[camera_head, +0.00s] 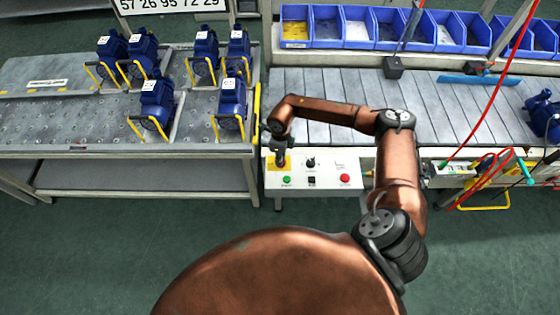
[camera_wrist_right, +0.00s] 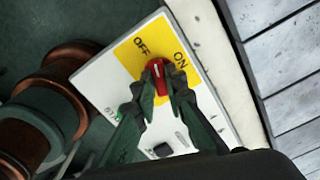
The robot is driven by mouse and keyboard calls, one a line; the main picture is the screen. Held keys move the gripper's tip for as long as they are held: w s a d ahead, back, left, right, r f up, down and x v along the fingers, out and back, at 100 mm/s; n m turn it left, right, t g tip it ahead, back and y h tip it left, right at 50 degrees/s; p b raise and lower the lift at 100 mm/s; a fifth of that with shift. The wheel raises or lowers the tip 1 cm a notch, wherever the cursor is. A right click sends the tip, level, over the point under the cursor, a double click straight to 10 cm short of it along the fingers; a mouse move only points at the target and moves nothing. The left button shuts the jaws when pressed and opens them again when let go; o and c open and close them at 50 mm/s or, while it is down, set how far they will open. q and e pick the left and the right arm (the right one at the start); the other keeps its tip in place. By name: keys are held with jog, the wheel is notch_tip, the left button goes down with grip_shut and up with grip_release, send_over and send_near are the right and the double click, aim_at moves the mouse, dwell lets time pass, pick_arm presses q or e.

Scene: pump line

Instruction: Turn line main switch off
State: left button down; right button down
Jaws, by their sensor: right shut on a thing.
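The line main switch is a red knob (camera_wrist_right: 157,70) on a yellow plate (camera_wrist_right: 128,57) marked OFF and ON, seen in the right wrist view. The knob's visible end sits between the two words; I cannot tell its exact setting. My right gripper (camera_wrist_right: 163,82) is shut on the knob, with a dark finger on each side. In the head view, the right gripper (camera_head: 281,160) reaches down onto the yellow corner of the white control panel (camera_head: 325,165) and hides the knob. My left gripper is not in view.
The panel also carries a green button (camera_head: 287,179), a black selector (camera_head: 311,162) and a red button (camera_head: 344,178). A grey slatted conveyor (camera_head: 450,105) runs behind it. A table (camera_head: 50,130) with several blue pumps stands left. A red hose (camera_head: 500,90) hangs at right.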

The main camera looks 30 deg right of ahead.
jog(key=shift+n+b, duration=0.9)
jog(key=shift+n, duration=0.8)
jog(key=shift+w+n, duration=0.1)
jog(key=shift+n, duration=0.2)
jog(key=c, duration=2)
grip_release()
jog(key=shift+o, duration=0.2)
notch_tip(320, 180, up, 12)
